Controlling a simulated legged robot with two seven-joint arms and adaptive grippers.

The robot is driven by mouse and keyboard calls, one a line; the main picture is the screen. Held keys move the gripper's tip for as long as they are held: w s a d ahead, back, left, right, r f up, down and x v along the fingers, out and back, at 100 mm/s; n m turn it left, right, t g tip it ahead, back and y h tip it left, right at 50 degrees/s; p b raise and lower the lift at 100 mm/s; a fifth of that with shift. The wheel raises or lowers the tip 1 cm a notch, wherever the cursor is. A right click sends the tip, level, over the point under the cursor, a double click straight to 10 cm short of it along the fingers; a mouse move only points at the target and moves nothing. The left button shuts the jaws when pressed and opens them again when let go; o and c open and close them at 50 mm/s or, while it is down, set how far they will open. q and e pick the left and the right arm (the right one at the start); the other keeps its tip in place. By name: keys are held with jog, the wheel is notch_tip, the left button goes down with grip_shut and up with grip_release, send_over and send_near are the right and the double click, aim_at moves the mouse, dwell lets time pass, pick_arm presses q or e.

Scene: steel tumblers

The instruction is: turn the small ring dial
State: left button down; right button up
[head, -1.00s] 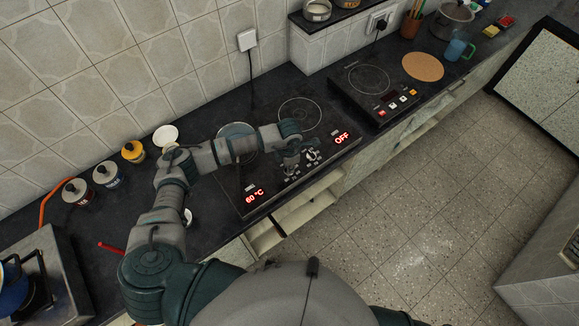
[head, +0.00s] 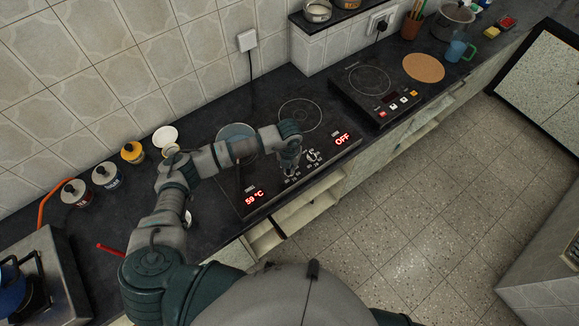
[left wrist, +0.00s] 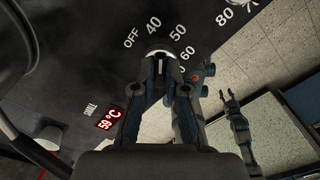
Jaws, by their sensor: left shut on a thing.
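The small ring dial (left wrist: 160,49) shows as a pale knob top between my left fingertips in the left wrist view, with printed marks OFF and 40 to 80 around it. My left gripper (head: 289,163) is shut on it at the front of the left cooktop (head: 262,117); it also shows in the left wrist view (left wrist: 160,57). In the head view the gripper hides this dial. The SMALL display (head: 255,197) reads 59 °C, also in the left wrist view (left wrist: 109,118). What looks like my right gripper (left wrist: 228,94) is small and far off there.
A second dial (head: 313,157) sits just right of my left gripper, with its display (head: 342,139) reading OFF. A pan (head: 236,137) stands on the cooktop behind my forearm. Several jars (head: 106,175) line the wall at left. Another hob (head: 372,88) lies to the right.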

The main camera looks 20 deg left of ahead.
pick_arm(q)
jog(key=n+p, duration=0.1)
jog(key=n, duration=0.4)
jog(key=shift+n, duration=0.3)
jog(key=n+p, duration=0.1)
jog(key=n, duration=0.4)
dwell(0.4)
jog(key=c, duration=1.2)
grip_release()
